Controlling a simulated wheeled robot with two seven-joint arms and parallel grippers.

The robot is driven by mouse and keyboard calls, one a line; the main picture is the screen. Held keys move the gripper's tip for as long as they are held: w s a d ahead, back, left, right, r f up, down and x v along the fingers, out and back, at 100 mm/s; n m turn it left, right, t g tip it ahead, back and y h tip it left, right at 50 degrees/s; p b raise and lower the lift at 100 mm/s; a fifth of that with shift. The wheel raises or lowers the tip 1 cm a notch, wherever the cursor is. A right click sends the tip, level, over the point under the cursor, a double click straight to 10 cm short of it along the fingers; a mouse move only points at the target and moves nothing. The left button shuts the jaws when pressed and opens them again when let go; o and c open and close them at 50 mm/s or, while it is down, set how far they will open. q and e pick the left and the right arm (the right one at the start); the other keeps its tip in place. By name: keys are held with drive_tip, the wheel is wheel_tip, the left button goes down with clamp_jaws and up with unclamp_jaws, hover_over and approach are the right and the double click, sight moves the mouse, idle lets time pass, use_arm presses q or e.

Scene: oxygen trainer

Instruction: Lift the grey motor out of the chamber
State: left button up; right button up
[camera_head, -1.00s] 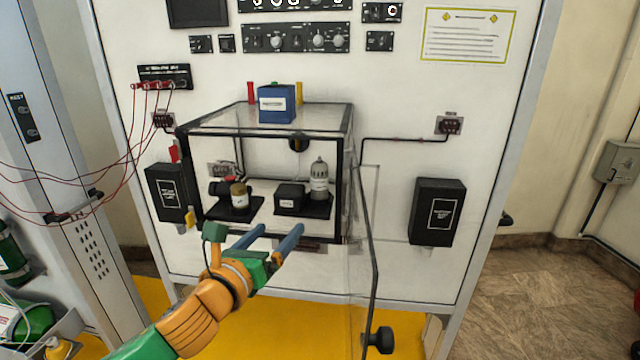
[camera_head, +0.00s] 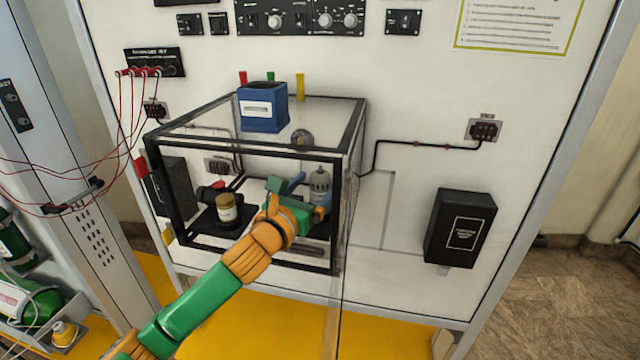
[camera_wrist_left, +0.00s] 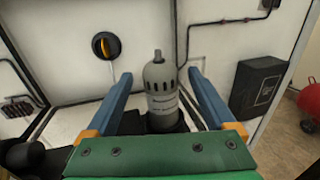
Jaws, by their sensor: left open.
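The grey motor (camera_head: 320,184) stands upright inside the clear, black-framed chamber (camera_head: 255,135), in its right part. In the left wrist view the motor (camera_wrist_left: 160,88) stands between the two blue fingers, with gaps on both sides. My left gripper (camera_head: 308,197) reaches into the chamber through its front and is open around or just before the motor; the exact depth is hard to tell. My right gripper is not seen.
A brass-coloured cylinder (camera_head: 229,209) stands on a black base at the chamber's left. The clear door hangs open at the right front. A blue box (camera_head: 262,107) and coloured pegs are on or behind the chamber's top. Black boxes (camera_head: 456,228) flank it on the panel.

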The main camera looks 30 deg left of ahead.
use_arm(q)
drive_tip(key=w, duration=0.2)
drive_tip(key=shift+w+f, duration=0.25)
drive_tip(key=shift+w, duration=0.05)
drive_tip(key=shift+s+r, duration=0.15)
drive_tip(key=shift+s, duration=0.15)
drive_tip(key=c, duration=0.7)
clamp_jaws()
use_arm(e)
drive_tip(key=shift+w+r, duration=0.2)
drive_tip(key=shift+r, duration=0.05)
use_arm(q)
drive_tip(key=shift+w, duration=0.1)
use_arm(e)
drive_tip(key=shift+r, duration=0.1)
